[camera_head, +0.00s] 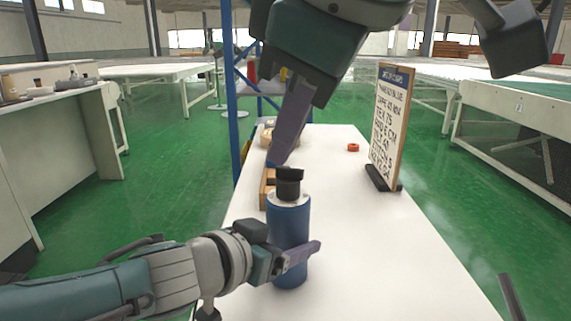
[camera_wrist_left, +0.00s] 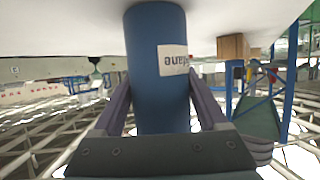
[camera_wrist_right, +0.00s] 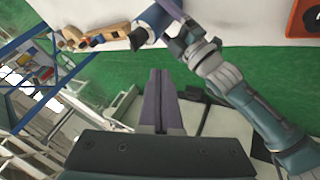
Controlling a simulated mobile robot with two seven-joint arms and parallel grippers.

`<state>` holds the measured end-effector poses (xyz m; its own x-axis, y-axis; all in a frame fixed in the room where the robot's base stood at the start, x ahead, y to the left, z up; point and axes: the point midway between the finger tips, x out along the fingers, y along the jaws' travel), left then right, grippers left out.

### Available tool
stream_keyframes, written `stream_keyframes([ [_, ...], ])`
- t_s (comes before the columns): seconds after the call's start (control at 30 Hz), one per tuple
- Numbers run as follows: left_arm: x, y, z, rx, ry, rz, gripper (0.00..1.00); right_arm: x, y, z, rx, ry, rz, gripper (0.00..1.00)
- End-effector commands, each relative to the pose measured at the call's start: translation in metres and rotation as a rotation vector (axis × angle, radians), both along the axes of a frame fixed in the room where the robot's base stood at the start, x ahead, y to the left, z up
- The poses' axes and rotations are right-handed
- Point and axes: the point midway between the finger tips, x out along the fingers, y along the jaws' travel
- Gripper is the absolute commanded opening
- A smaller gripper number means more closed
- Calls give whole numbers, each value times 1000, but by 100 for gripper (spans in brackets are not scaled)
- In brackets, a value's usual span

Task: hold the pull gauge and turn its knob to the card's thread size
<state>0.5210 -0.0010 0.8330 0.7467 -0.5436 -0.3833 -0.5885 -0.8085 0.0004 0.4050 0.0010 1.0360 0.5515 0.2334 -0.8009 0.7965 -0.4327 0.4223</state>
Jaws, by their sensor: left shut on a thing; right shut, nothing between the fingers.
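The pull gauge is a blue cylinder (camera_head: 289,235) standing upright on the white table, with a black knob (camera_head: 289,185) on top. My left gripper (camera_head: 300,256) is shut around its lower body. The left wrist view shows the blue body (camera_wrist_left: 158,70) between both fingers, with a white label. My right gripper (camera_head: 280,158) is shut and empty, its fingertips just above the knob. In the right wrist view a gap shows between the fingertips (camera_wrist_right: 160,75) and the knob (camera_wrist_right: 138,38). The card (camera_head: 390,125) stands at the right; one line seems to read TEX 75.
A wooden block (camera_head: 267,190) stands just behind the gauge. A small red ring (camera_head: 353,147) lies further back on the white table (camera_head: 370,260). The card sits in a dark base (camera_head: 381,178). The table's front right is clear.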

Motion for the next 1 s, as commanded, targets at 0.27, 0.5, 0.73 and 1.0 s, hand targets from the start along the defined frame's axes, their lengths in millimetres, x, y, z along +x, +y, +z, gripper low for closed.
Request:
stream_keyframes([
  [0.27,1,-1,2,-3,-3,-2,0,33,13,-48,-3,2,-2,0],
  [0.5,1,-1,2,-3,-3,-2,0,66,13,-66,-2,-4,-3,0],
  [0.73,1,-1,2,-3,-3,-2,0,82,9,-66,0,-2,0,0],
  [1.0,1,-1,2,-3,-3,-2,0,84,9,-65,1,-3,1,0],
])
